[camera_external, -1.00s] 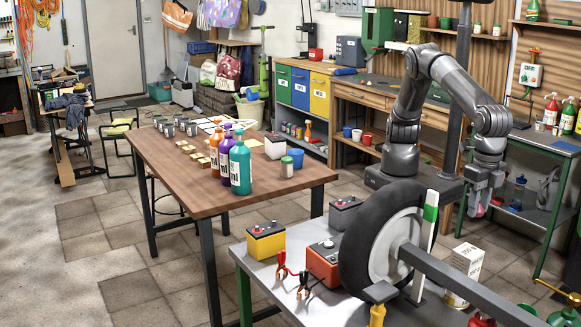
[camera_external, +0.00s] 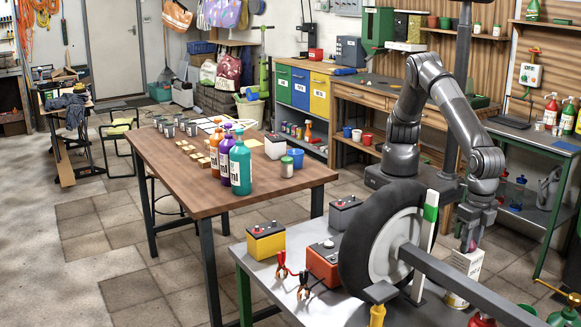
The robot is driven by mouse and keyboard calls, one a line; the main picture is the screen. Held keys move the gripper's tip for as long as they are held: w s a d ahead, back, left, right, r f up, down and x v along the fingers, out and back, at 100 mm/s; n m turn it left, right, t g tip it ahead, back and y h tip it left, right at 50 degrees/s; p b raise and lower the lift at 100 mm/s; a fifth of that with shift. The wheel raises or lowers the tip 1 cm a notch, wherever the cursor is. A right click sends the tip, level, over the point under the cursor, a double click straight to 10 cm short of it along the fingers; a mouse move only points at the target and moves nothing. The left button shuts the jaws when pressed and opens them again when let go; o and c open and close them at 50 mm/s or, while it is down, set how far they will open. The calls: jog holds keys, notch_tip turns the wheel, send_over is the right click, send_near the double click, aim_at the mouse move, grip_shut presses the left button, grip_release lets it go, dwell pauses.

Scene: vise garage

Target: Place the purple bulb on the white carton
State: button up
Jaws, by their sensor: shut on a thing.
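My gripper (camera_external: 472,240) hangs at the right, pointing down, just above the white carton (camera_external: 463,264). It is shut on the small purple bulb (camera_external: 470,245), which shows between and below the fingers. The bulb is at the carton's top edge in the picture; I cannot tell whether it touches the carton.
A green-framed bench (camera_external: 535,140) is to the right. A wooden table (camera_external: 200,190) with bottles is at the left.

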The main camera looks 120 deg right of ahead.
jog(key=shift+f, duration=0.15)
jog(key=o, duration=0.9)
jog(key=shift+o, duration=0.2)
notch_tip(320, 180, up, 12)
jog(key=shift+r, duration=0.2)
